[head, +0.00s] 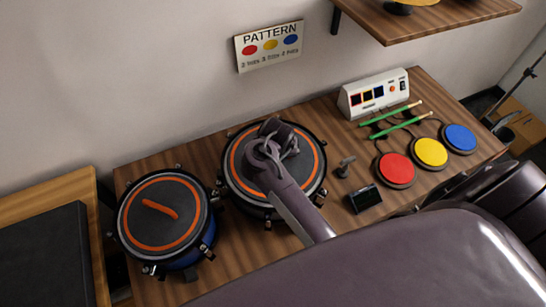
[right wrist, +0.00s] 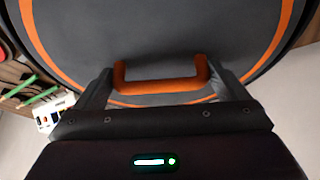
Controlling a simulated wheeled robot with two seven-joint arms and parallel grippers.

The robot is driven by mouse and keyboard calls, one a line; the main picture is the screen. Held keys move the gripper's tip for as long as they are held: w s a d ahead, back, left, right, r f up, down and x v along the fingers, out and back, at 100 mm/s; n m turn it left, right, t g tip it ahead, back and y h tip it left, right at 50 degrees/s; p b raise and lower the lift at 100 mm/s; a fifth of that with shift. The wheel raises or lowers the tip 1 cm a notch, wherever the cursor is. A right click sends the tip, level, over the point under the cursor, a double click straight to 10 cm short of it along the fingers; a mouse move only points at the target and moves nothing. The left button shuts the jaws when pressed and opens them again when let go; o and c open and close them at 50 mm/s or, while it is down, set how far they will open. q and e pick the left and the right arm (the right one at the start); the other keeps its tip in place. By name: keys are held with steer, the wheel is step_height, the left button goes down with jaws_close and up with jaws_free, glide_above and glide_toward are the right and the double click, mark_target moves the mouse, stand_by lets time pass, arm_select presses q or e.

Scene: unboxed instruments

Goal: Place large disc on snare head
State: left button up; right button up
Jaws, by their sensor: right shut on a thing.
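The large disc (head: 304,168) is dark grey with an orange ring. It lies level over the middle drum, the snare (head: 252,209), and covers its head. I cannot tell whether it rests on the head or hangs just above it. My right gripper (head: 271,142) is over the disc's middle and hides its handle there. In the right wrist view the disc (right wrist: 155,30) fills the top, and the fingers are shut on the two ends of its orange handle (right wrist: 160,86). My left gripper is in neither view.
A second drum (head: 180,261) on the left bears a similar disc (head: 146,190) with an orange handle. Red (head: 395,168), yellow (head: 430,152) and blue (head: 460,138) pads, green sticks (head: 392,125) and a white module (head: 375,95) stand right. A small black box (head: 364,199) is nearer.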

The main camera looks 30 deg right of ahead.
steer(key=shift+w+f, duration=0.15)
steer(key=shift+f, duration=0.2)
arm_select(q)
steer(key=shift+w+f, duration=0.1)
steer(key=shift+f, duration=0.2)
arm_select(e)
steer(key=o, duration=0.9)
steer(key=shift+c, duration=0.2)
arm_select(q)
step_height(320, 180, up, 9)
steer(key=p, duration=0.9)
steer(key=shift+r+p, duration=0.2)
steer(key=shift+p, duration=0.1)
arm_select(e)
steer(key=v, duration=1.2)
steer(key=shift+r, duration=0.25)
steer(key=shift+f, duration=0.1)
